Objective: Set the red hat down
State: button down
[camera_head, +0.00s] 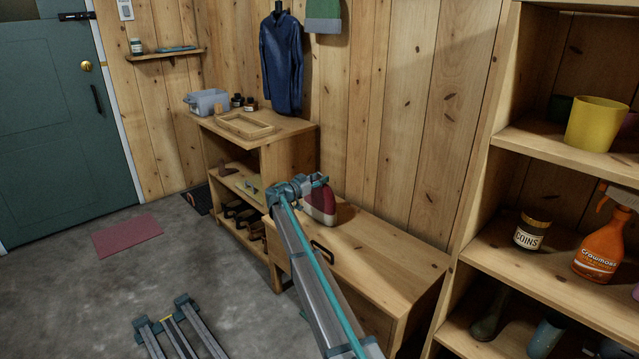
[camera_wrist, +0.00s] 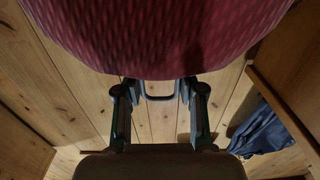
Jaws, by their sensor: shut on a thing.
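The red hat (camera_head: 321,201) is at the back left end of the low wooden bench (camera_head: 385,262), with a pale band along its lower edge. My gripper (camera_head: 308,184) is at the hat's upper left side and is shut on it. In the wrist view the hat's knitted red fabric (camera_wrist: 160,38) fills the top, close to the two fingers (camera_wrist: 159,92). The fingertips are partly hidden by the fabric. A shadow lies on the bench beside the hat; I cannot tell whether the hat touches the bench top.
A taller shelf unit (camera_head: 288,133) with a wooden frame (camera_head: 245,125) on top stands left of the bench. A blue garment (camera_head: 282,62) hangs on the wall behind. A shelf (camera_head: 545,150) with a yellow pot (camera_head: 597,123) stands at the right. The bench's middle and right are clear.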

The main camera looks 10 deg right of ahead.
jog(key=shift+f, duration=0.4)
jog(key=c, duration=0.7)
grip_release()
jog(key=shift+r, duration=0.2)
jog(key=p+v, duration=0.1)
jog(key=v, duration=1.1)
